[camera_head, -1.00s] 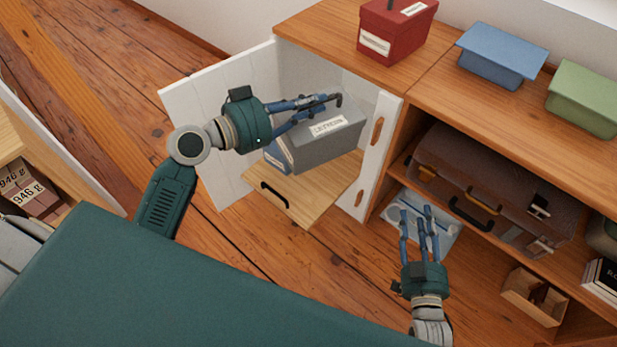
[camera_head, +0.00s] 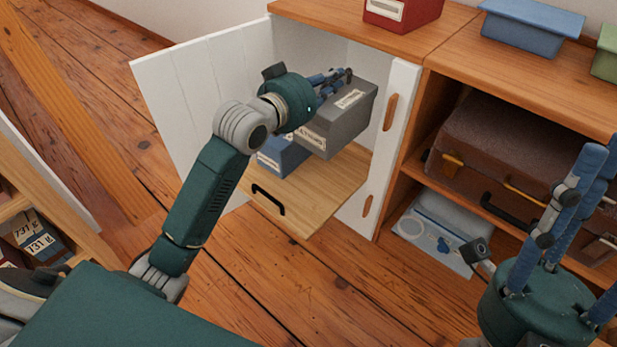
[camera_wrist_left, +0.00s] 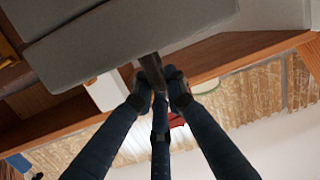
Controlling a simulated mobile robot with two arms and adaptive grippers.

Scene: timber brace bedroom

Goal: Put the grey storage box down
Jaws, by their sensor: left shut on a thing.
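The grey storage box (camera_head: 343,117) is held up by my left gripper (camera_head: 340,76), whose fingers are shut at its upper edge. The box hangs tilted inside the open white cabinet, above the pull-out wooden shelf (camera_head: 315,205). In the left wrist view the grey box (camera_wrist_left: 130,30) fills the upper part, with the fingertips (camera_wrist_left: 158,75) closed at its edge. A blue box (camera_head: 281,155) with a label is on the shelf, partly hidden below and left of the grey one. My right gripper (camera_head: 580,230) is open and empty at the lower right.
The white cabinet door (camera_head: 190,105) stands open at the left. A red box (camera_head: 400,14) and a lidded blue box (camera_head: 530,25) are on the cabinet top. A brown suitcase (camera_head: 500,160) fills the shelf at right. The front of the pull-out shelf is bare.

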